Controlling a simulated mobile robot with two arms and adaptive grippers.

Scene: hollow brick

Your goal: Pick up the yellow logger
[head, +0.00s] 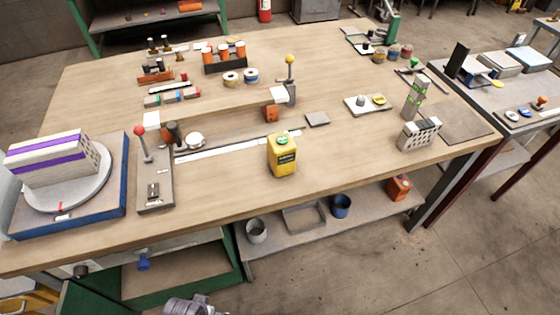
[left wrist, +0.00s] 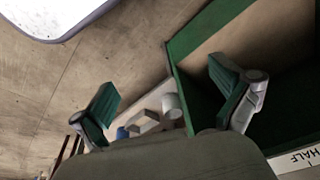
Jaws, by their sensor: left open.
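The yellow logger (head: 283,160) stands upright near the front edge of the wooden workbench (head: 230,205), a little right of the middle in the head view. It is a yellow box with a dark label on its front and a green round part on top. My left gripper (left wrist: 163,80) is open and empty in the left wrist view, with green pads on its spread fingers. It is low in front of the bench, apart from the logger, which is not in that view. A grey piece of my arm shows at the bottom of the head view. My right gripper is not in view.
Left of the logger are a red-knobbed lever fixture (head: 154,185) and a turntable (head: 70,190) bearing a purple-striped hollow brick (head: 52,158). A grey hollow brick (head: 418,135) stands to the right. Bench surface directly around the logger is mostly clear. A lower shelf (head: 270,250) holds cups.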

